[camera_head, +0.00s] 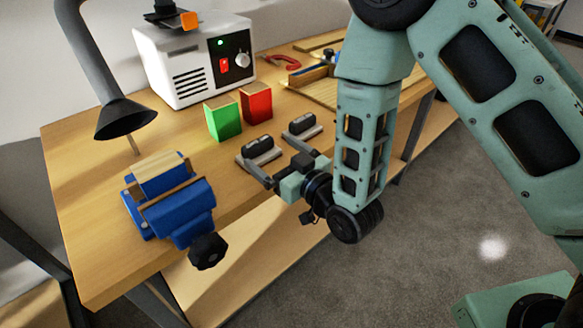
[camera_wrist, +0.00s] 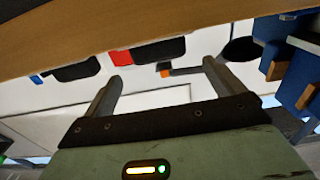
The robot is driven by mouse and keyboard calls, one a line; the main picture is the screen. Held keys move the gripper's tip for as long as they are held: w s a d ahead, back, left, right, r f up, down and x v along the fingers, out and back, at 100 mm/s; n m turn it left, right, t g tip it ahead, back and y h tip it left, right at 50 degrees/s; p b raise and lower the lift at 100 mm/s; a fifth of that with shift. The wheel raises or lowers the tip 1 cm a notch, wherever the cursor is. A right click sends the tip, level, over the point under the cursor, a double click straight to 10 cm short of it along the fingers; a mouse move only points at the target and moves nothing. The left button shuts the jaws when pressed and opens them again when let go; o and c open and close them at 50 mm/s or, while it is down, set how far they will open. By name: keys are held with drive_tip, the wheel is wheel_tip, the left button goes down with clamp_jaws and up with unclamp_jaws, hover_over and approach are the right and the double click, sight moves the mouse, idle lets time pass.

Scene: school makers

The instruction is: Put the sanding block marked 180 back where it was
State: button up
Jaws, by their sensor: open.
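Two dark blocks sit on grey bases on the workbench: a nearer block (camera_head: 262,147) and a farther block (camera_head: 302,123). No number can be read on either, so I cannot tell which is marked 180. My gripper (camera_head: 277,160) is low at the bench's front edge, just in front of the nearer block, with its fingers pointing towards it. In the wrist view, my gripper (camera_wrist: 161,73) is open with nothing between its fingers. That upside-down view shows the nearer block (camera_wrist: 160,47) beyond the fingertips and the farther block (camera_wrist: 76,62) to the left.
A green block (camera_head: 223,121) and a red block (camera_head: 256,103) stand behind the dark blocks. A white machine (camera_head: 185,75) is at the back. A blue vise (camera_head: 175,205) and a black lamp (camera_head: 123,117) are at the left. Bare bench top lies between vise and dark blocks.

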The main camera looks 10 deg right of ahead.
drive_tip(key=s+d+r+g+h, duration=0.2)
drive_tip(key=s+g, duration=0.3)
drive_tip(key=s, duration=0.3)
drive_tip(key=s+d+r+g+h, duration=0.3)
drive_tip(key=s+d+g+h, duration=0.1)
drive_tip(key=s, duration=0.5)
drive_tip(key=s+d+r+g+h, duration=0.2)
drive_tip(key=s+d+g+h, duration=0.1)
drive_tip(key=s+g, duration=0.3)
drive_tip(key=shift+s+d+r+n, duration=0.15)
drive_tip(key=shift+s+d+n, duration=0.4)
drive_tip(key=shift+s, duration=0.65)
drive_tip(key=shift+d, duration=0.1)
wheel_tip(320, 180, up, 11)
drive_tip(key=p, duration=1)
